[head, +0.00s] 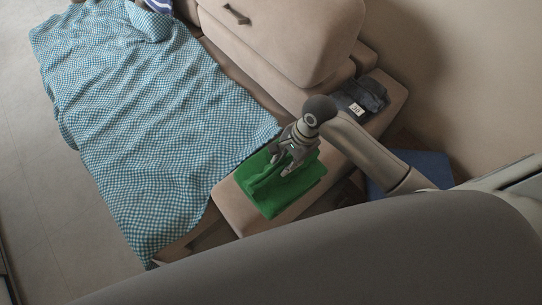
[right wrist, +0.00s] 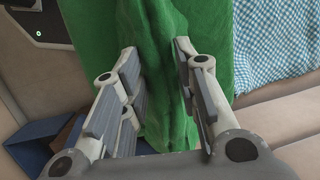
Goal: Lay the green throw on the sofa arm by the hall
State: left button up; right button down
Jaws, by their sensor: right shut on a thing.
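The green throw (head: 290,192) lies folded on the near end of the beige sofa arm (head: 237,210). My right gripper (head: 287,168) is above the throw, its fingers pointing down into it. In the right wrist view the green cloth (right wrist: 160,50) runs up between and beyond the two fingers, and the right gripper (right wrist: 158,85) is shut on a raised fold of it. The throw's underside is hidden, so I cannot tell how fully it rests on the arm. My left gripper is out of view.
A blue-and-white checked cloth (head: 150,120) covers the sofa seat and hangs towards the floor. Dark folded clothing (head: 362,94) with a white tag lies at the arm's far end. A blue thing (head: 425,166) is low beside the arm, to the right.

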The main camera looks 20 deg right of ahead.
aim_at(269, 156)
jog(key=w+a+f, duration=0.1)
jog(key=w+f, duration=0.3)
jog(key=w+a+f, duration=0.1)
jog(key=w+f, duration=0.1)
jog(key=shift+w+a+f, duration=0.15)
jog(key=shift+a+f, duration=0.2)
jog(key=shift+f, duration=0.05)
jog(key=shift+f+b, duration=0.4)
jog(key=shift+f, duration=1.05)
jog(key=c, duration=1.1)
grip_release()
jog(key=v, duration=1.2)
jog(key=shift+p, duration=0.35)
